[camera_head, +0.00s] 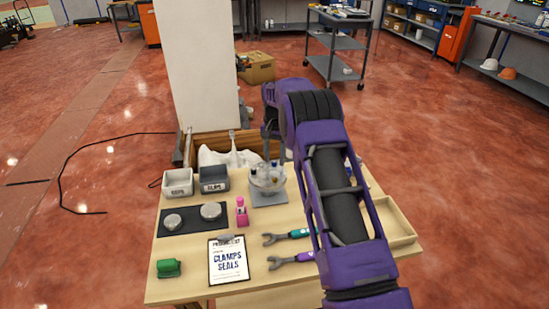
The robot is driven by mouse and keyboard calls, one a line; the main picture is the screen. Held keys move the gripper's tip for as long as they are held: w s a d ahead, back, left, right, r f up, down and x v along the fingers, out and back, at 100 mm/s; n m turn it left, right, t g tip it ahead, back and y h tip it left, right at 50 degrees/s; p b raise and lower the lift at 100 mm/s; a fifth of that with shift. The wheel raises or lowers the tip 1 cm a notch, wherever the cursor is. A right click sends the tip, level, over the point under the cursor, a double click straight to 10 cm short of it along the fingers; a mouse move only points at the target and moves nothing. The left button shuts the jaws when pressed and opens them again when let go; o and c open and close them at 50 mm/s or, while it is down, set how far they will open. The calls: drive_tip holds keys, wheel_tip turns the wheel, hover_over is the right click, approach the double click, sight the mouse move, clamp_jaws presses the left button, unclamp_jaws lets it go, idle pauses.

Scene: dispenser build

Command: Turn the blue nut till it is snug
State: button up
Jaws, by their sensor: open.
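The dispenser (267,180), a round clear and grey body with several small coloured fittings around its top, stands on a grey plate (268,198) on the wooden table. The blue nut cannot be made out for certain; a small dark blue spot (274,164) shows at the dispenser's top. My purple arm reaches up from the lower right and bends down behind its elbow. My gripper (271,152) is open, just above or beside the dispenser's top. Its fingertips are small and partly hidden, and I cannot tell whether they touch anything.
Two labelled bins (178,184) stand at the back left. A black mat (192,219) holds two round metal parts. A wooden tray (397,222) is at right; my arm hides part of the table.

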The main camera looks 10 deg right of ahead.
wheel_tip(320, 180, up, 17)
drive_tip(key=p, duration=0.2)
idle(0.3)
